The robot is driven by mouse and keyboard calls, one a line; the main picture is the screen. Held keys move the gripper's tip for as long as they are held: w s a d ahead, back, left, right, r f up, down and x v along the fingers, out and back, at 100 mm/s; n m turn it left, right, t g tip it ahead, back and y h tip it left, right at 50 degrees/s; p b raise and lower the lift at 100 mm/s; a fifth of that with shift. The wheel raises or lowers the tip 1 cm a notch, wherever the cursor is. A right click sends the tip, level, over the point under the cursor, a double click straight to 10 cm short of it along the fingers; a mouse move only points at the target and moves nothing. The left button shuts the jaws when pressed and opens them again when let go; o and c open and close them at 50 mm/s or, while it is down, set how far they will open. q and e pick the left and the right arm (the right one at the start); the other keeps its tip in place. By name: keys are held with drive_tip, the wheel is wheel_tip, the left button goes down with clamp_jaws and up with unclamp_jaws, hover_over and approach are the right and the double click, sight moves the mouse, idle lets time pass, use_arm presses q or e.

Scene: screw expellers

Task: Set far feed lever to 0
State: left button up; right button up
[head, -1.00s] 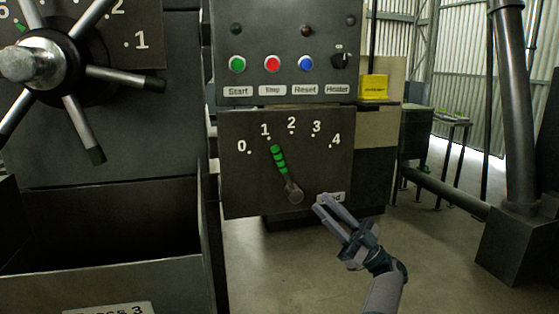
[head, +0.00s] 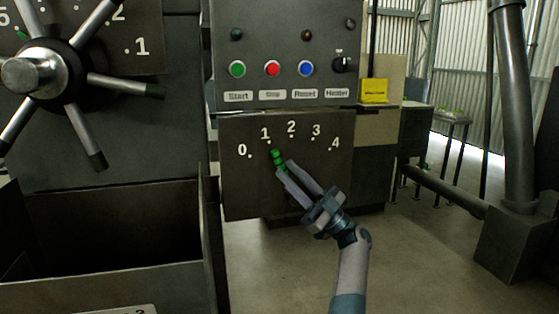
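The feed lever has a green-banded handle (head: 278,157) and sits on a dark dial panel (head: 241,196) marked 0 to 4. The handle tip points up and slightly left, just below and right of the 1 mark. The fingers hide the lever's lower shaft and pivot. I cannot tell whether they touch the handle.
Above the dial is a control panel (head: 290,18) with green, red and blue buttons and a black knob. A spoked handwheel (head: 30,78) stands at the upper left, above a dark open bin (head: 110,285). Open floor (head: 420,265) lies to the right.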

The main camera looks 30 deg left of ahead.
sight(285, 169)
use_arm(q)
drive_tip(key=shift+x, duration=2.2)
clamp_jaws()
